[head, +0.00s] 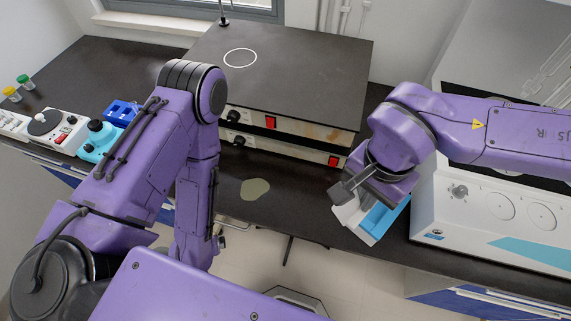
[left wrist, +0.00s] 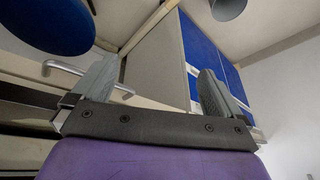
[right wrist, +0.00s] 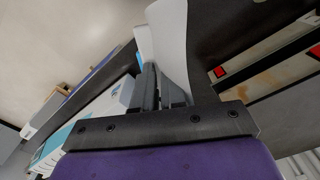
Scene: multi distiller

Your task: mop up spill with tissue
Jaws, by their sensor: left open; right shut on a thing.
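The spill (head: 255,189) is a flat, pale green patch on the dark benchtop, left of my right gripper. My right gripper (head: 345,190) is shut on a white tissue (right wrist: 172,38), which stands up from between its fingers (right wrist: 162,75) in the right wrist view. A blue and white tissue box (head: 380,220) sits at the bench edge, just beside and below this gripper, which partly covers it. My left gripper (left wrist: 155,88) is open and empty in the left wrist view. In the head view it is mostly hidden behind my left arm, low near the front of the bench.
Stacked hot plates with a dark top (head: 290,65) stand behind the spill. A white machine (head: 490,215) stands to the right. A stirrer (head: 55,128), a blue rack (head: 121,112) and capped tubes (head: 25,81) are at left. Bench around the spill is clear.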

